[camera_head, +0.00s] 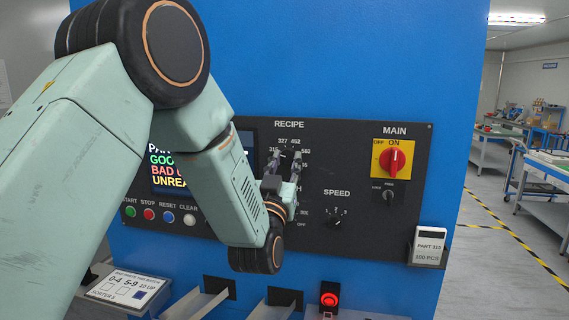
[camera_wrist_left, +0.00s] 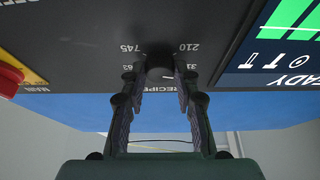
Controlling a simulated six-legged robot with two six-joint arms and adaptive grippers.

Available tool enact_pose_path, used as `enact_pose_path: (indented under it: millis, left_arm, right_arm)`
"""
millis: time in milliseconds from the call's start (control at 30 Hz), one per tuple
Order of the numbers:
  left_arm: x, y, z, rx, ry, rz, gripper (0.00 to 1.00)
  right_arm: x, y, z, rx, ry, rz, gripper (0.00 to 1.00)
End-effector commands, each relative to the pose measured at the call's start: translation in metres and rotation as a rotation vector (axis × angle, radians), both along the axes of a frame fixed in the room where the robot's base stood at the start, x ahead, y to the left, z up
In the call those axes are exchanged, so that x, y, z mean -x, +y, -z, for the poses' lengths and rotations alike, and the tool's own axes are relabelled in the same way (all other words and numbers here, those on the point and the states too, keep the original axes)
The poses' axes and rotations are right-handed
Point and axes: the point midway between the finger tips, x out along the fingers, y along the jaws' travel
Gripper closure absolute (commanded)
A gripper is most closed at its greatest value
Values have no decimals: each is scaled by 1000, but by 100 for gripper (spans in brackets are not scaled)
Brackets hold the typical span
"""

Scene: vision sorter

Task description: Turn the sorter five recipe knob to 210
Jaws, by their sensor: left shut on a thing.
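The recipe knob (camera_wrist_left: 160,74) is a dark round knob on the black control panel (camera_head: 365,220), under the RECIPE label. My left gripper (camera_head: 287,160) reaches up to it from below. In the left wrist view the left gripper's fingers (camera_wrist_left: 160,80) stand on either side of the knob, shut on it. The numbers 745 and 210 show beside the knob there. In the head view the fingers cover most of the knob and part of its scale. I cannot read where its pointer stands. My right gripper is not in view.
A speed knob (camera_head: 336,222) and a red main switch (camera_head: 393,160) on a yellow plate are to the right. My left arm partly covers the display screen (camera_head: 160,183). Coloured buttons (camera_head: 149,214) lie below it. A part counter box (camera_head: 429,246) hangs at the cabinet's right edge.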

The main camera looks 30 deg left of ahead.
Motion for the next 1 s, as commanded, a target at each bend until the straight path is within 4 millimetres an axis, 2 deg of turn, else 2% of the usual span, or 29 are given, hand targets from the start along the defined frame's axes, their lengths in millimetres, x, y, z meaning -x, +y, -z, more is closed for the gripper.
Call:
enact_pose_path:
  millis: [33,233,567,1000]
  left_arm:
    - [0,3,1,5,2,-8,84]
    - [0,3,1,6,3,-9,100]
    - [0,1,2,58,-15,-8,100]
    - [-1,-3,2,391,-104,-3,100]
  right_arm:
    - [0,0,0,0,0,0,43]
    - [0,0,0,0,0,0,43]
    - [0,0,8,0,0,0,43]
    - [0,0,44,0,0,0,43]
